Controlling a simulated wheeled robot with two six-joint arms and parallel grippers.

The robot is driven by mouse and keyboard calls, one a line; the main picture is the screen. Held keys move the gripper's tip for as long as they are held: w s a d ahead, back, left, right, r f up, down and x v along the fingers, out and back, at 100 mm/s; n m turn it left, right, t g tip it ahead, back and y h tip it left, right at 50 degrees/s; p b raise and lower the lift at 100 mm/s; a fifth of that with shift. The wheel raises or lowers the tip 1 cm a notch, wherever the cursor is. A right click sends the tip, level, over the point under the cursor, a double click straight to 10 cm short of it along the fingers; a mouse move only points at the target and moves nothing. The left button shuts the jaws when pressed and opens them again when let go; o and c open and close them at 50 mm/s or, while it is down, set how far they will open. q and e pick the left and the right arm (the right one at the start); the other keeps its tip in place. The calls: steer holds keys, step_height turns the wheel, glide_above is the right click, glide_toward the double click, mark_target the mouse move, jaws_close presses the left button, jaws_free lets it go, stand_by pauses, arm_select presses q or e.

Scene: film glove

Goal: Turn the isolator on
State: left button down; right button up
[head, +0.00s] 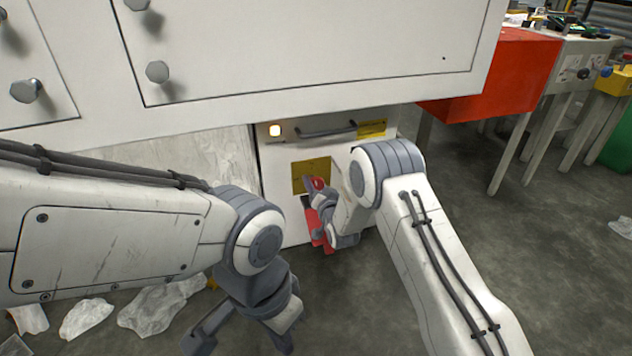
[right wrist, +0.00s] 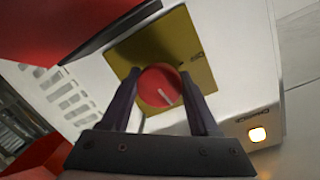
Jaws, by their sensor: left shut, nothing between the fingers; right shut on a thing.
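The isolator is a round red knob (right wrist: 158,84) with a short white mark, on a yellow plate (head: 308,174) on the white cabinet front (head: 276,205). My right gripper (head: 316,196) is shut on the knob, with one dark finger on each side of it in the right wrist view (right wrist: 160,100). The white mark lies slanted in that view. In the head view the gripper partly hides the knob and plate. My left gripper (head: 242,335) is shut and empty, low over the floor, apart from the cabinet.
A lit warm-white lamp (head: 275,130) and a dark handle (head: 327,131) sit above the plate. A red part (head: 318,229) hangs below the knob. White cabinet doors (head: 300,50) overhang above. A red box-like bench part (head: 497,78) stands right. Crumpled film (head: 150,308) lies lower left.

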steer(key=shift+d+m+p, duration=0.1)
steer(key=shift+m+p, duration=0.3)
steer(key=shift+m, duration=0.6)
steer(key=o, duration=1.4)
steer(key=shift+c, duration=0.2)
steer(key=shift+s, duration=0.1)
steer(key=p+v, duration=0.4)
steer(key=v, duration=0.6)
steer(key=shift+d+p, duration=0.15)
steer(key=shift+p, duration=0.2)
